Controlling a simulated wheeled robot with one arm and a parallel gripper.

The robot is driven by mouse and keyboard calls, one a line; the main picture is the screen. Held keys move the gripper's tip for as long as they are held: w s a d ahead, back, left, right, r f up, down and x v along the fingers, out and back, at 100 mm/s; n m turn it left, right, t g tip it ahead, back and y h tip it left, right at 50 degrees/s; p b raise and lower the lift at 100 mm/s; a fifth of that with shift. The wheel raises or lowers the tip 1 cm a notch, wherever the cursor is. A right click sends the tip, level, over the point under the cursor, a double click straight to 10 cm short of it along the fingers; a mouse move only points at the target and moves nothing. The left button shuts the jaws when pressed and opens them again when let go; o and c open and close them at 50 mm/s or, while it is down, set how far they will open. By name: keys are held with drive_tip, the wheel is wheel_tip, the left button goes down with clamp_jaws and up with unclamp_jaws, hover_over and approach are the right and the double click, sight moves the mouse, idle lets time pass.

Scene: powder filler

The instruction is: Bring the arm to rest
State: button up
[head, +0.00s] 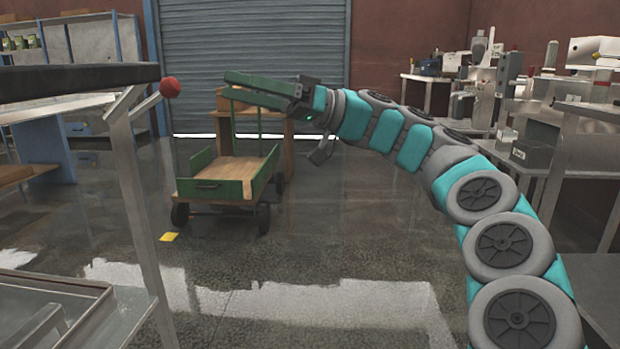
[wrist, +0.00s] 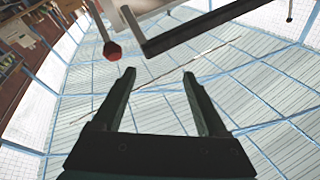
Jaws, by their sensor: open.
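My gripper (head: 228,86) is stretched out to the left at the end of my teal and grey arm in the head view. It is in the air, left of the arm and above a green cart. In the wrist view my gripper (wrist: 157,88) shows two dark green fingers apart with nothing between them. The fingers point toward a red ball-shaped knob (wrist: 112,50) on a lever, which is beyond the fingertips. The same red knob (head: 169,87) is left of the fingertips in the head view, apart from them.
A metal frame with a dark top edge (head: 80,78) stands at the left, with a metal tray (head: 50,290) below. A green cart (head: 222,185) stands on the wet-looking floor. A bench with machines (head: 585,125) is at the right. The middle floor (head: 330,240) is clear.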

drive_tip(key=s+a+f+m+h+p, duration=0.1)
drive_tip(key=s+a+f+h, duration=0.1)
drive_tip(key=s, duration=0.3)
drive_tip(key=s+a+f+m+h+p, duration=0.1)
drive_tip(key=s+a+f+m+h, duration=0.15)
drive_tip(key=s, duration=0.25)
drive_tip(key=s+d+f+m+t+h+p, duration=0.25)
drive_tip(key=s+f+h, duration=0.3)
drive_tip(key=f, duration=0.55)
drive_tip(key=s+d+f+m+h+p, duration=0.1)
drive_tip(key=s+d+f+m+h, duration=0.2)
drive_tip(key=s+d+f, duration=0.2)
drive_tip(key=s+d+f+m+h+p, duration=0.1)
drive_tip(key=s+d+f+m+h, duration=0.3)
drive_tip(key=d+f, duration=0.6)
drive_tip(key=s+d+f+m+h+p, duration=0.1)
drive_tip(key=s+d+f+m+h, duration=0.2)
drive_tip(key=s+d+f, duration=0.4)
drive_tip(key=d+f, duration=0.1)
drive_tip(key=d, duration=0.4)
drive_tip(key=shift+t, duration=0.35)
